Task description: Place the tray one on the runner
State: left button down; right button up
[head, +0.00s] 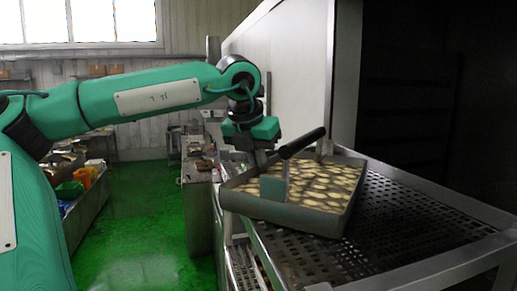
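The tray (290,214) is a grey, shallow metal pan filled with pale, sliced-looking pieces. A black bar handle (302,143) stands above it on upright metal plates. The tray sits askew at the left end of the perforated metal runner (385,232), with its left side sticking out past the runner's edge. My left gripper (262,157) points down at the tray's far left part, close beside the handle. Its fingertips are partly hidden, so I cannot tell whether it grips anything. My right gripper is not in view.
A metal cabinet wall (285,65) rises behind the tray, with a dark opening to the right. The runner's right part is bare. A metal bench (88,205) with yellow and green containers stands at left. Green floor (145,215) lies open between.

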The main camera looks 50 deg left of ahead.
pick_arm(q)
jog(key=c, duration=1.6)
grip_release()
jog(key=shift+d, duration=0.15)
jog(key=shift+c, duration=0.2)
jog(key=shift+s, duration=0.1)
jog(key=shift+r, duration=0.1)
jog(key=shift+s+r+b, duration=0.1)
jog(key=shift+r+b, duration=0.2)
jog(key=shift+b, duration=0.2)
jog(key=b+v, duration=0.4)
jog(key=v, duration=0.5)
jog(key=shift+s+d+r, duration=0.1)
jog(key=shift+s+r, duration=0.15)
jog(key=shift+v, duration=0.8)
